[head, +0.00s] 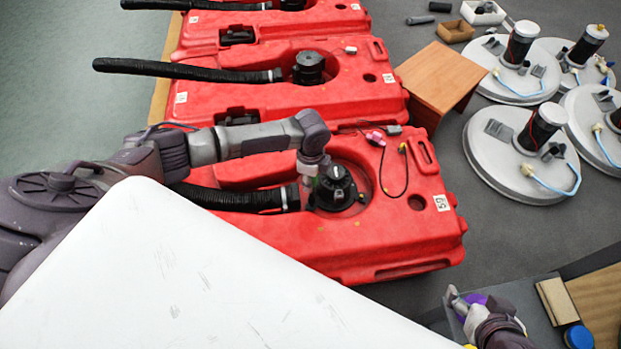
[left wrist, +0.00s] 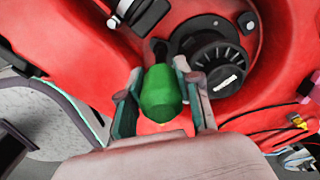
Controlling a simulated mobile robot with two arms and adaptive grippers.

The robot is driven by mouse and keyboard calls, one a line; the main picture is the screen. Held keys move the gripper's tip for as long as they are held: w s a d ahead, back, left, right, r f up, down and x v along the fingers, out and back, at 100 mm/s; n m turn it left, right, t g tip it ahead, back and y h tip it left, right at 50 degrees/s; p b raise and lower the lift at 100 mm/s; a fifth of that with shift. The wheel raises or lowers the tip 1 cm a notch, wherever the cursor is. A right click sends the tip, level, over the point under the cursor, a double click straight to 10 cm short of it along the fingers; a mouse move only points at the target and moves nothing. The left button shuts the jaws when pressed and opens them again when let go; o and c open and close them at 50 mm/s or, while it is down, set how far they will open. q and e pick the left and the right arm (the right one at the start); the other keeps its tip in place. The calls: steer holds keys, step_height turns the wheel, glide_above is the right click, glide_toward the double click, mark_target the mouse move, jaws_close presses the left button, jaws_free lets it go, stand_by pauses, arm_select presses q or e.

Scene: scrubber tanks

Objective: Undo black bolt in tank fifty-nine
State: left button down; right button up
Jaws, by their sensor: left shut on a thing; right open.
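Tank fifty-nine (head: 400,240) is the nearest red tank, with a "59" label at its right end. Its round black fitting (head: 335,188) sits in a recess, and also shows in the left wrist view (left wrist: 218,62). My left gripper (head: 312,182) is at the left side of this fitting. In the left wrist view its fingers (left wrist: 163,100) are shut on a green faceted piece (left wrist: 163,92). A dark part shows just beyond the green piece; I cannot tell whether it is the black bolt. My right gripper (head: 463,303) is open at the lower right, away from the tank.
A black hose (head: 235,199) runs left from the fitting. A thin black cable and pink connector (head: 375,138) lie on the tank. More red tanks (head: 300,105) stand behind. A wooden stand (head: 440,82) and several grey discs (head: 500,165) are to the right. A white panel (head: 180,270) covers the lower left.

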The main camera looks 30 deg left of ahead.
arm_select(q)
steer(key=shift+f, duration=0.1)
arm_select(e)
steer(key=shift+s, duration=0.15)
arm_select(q)
steer(key=shift+f, duration=0.2)
arm_select(e)
steer(key=shift+s+d+f+g, duration=0.2)
steer(key=shift+s+f+g, duration=0.05)
steer(key=shift+s+g, duration=0.15)
arm_select(q)
steer(key=shift+f, duration=0.4)
arm_select(e)
steer(key=shift+w+r, duration=0.1)
steer(key=shift+w, duration=0.1)
arm_select(q)
steer(key=shift+f, duration=0.1)
arm_select(e)
steer(key=shift+s+a, duration=0.1)
steer(key=shift+s, duration=0.1)
arm_select(q)
steer(key=shift+f, duration=0.15)
arm_select(e)
steer(key=shift+s+d+f, duration=0.2)
steer(key=shift+s+d, duration=0.05)
steer(key=shift+s, duration=0.05)
arm_select(q)
steer(key=shift+p, duration=0.3)
